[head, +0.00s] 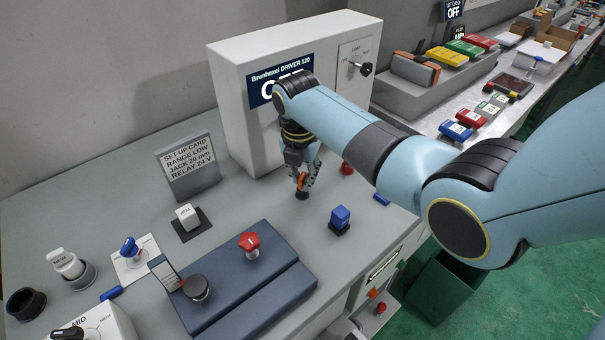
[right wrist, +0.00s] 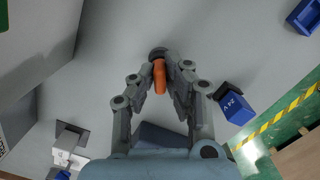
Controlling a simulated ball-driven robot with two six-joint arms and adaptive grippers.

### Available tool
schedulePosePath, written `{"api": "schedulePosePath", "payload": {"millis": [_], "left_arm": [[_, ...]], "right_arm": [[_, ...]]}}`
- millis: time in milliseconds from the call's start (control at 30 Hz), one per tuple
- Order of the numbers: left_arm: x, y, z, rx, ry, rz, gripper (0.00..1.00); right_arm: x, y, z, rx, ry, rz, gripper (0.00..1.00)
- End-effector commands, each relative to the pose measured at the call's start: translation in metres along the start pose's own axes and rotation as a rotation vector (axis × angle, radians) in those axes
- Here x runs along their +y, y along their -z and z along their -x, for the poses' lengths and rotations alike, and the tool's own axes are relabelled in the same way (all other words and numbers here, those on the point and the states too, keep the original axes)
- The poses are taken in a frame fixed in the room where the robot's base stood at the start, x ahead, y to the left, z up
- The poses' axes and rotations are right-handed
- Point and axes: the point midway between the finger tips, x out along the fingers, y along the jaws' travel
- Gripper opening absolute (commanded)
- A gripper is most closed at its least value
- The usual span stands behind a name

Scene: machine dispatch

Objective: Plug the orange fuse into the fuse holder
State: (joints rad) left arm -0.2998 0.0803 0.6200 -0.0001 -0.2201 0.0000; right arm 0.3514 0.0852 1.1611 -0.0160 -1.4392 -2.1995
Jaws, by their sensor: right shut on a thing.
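The orange fuse (head: 302,180) is between the fingertips of my right gripper (head: 304,177), which is shut on it and points down at the bench in front of the white driver cabinet. In the right wrist view the orange fuse (right wrist: 159,76) shows between the fingers of the right gripper (right wrist: 166,78). A small dark round piece (head: 302,195), perhaps the fuse holder, lies right below the fuse; it also shows at the fingertips in the right wrist view (right wrist: 158,53). I cannot tell whether the fuse touches it or sits in it. My left gripper is not in view.
The white cabinet (head: 232,82) stands close behind the gripper. A blue relay block (head: 340,216) on a dark base is to the right, and a red knob (head: 347,168) is close by. A set-up card (head: 188,163) and a white block (head: 187,216) stand left. A blue-grey slab (head: 237,285) lies in front.

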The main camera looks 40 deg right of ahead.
Motion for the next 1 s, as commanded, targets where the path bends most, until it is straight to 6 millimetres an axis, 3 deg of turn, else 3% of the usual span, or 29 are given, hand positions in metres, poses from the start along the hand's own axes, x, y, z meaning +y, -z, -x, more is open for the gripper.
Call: {"api": "schedulePosePath", "payload": {"millis": [100,133,300,500,667,1000], "left_arm": [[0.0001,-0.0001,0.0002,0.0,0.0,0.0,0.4],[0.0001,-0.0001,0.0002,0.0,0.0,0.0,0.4],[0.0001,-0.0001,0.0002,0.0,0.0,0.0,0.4],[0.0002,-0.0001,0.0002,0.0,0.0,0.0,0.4],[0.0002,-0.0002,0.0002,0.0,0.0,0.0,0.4],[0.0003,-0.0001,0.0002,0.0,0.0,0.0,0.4]], "right_arm": [[-0.0003,0.0006,-0.0002,0.001,0.001,0.0,0.0],[-0.0004,0.0006,-0.0002,0.001,0.001,0.0,0.15],[-0.0004,0.0006,-0.0002,0.001,0.001,0.0,0.37],[-0.0004,0.0006,-0.0001,0.001,0.001,0.0,0.38],[-0.0005,0.0005,-0.0002,0.001,0.001,0.0,0.58],[-0.0005,0.0004,-0.0001,0.001,0.001,0.0,0.58]]}}
